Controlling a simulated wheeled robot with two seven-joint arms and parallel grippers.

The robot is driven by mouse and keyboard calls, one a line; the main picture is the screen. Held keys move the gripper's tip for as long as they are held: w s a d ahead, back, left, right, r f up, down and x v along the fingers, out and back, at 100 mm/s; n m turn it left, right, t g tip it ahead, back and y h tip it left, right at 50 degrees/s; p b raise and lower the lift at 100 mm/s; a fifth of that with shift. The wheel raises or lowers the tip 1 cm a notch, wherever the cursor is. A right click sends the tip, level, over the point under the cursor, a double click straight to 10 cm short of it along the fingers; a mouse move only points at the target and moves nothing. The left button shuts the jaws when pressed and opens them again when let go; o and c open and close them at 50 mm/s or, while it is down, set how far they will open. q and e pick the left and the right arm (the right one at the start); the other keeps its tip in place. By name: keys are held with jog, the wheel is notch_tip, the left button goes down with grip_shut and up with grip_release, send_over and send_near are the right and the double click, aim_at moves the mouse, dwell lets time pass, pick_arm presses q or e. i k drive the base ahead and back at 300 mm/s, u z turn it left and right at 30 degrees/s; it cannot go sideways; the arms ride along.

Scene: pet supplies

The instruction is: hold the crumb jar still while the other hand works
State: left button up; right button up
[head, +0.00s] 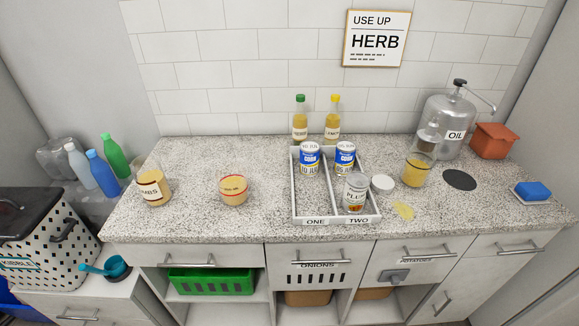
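The crumb jar (153,188) is a clear glass jar with tan contents at the left end of the granite counter. Its white label is turned partly away, with only the end letters, like "MBS", readable. It looks open at the top and stands on the counter with nothing touching it. Neither of my grippers shows in the head view, so their state is hidden.
Further right are a yellow-filled glass (416,171), white lid (382,184), yellow spill (403,211) and oil dispenser (448,122).

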aim_at(147, 170)
jog(key=z, duration=2.3)
jog(key=k, duration=1.5)
jog(key=u, duration=1.85)
jog(key=i, duration=0.5)
jog(key=z, duration=0.05)
